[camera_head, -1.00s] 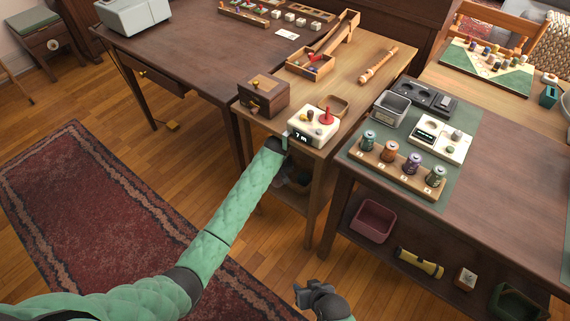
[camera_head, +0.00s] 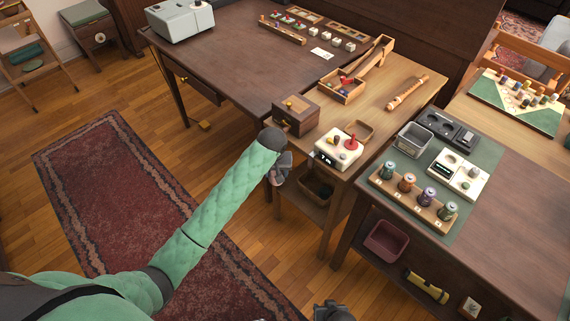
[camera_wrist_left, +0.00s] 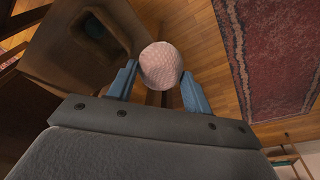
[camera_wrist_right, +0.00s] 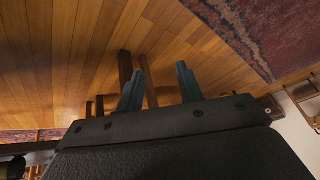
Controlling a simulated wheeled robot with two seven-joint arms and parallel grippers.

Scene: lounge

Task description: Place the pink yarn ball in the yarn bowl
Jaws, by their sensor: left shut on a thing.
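The pink yarn ball (camera_wrist_left: 161,65) is pale and textured, and sits between the two fingertips of my left gripper (camera_wrist_left: 158,85) in the left wrist view. In the head view my left gripper (camera_head: 281,168) is beside the front edge of the small wooden table, and the ball is hidden there. I cannot make out a yarn bowl for certain.
A dark basket (camera_head: 316,187) stands on the shelf under the small table (camera_head: 375,103). A wooden box (camera_head: 296,116) and a white device (camera_head: 339,149) stand near its front edge. A ladder shelf (camera_head: 24,62) is at far left. The rug (camera_head: 140,200) is clear.

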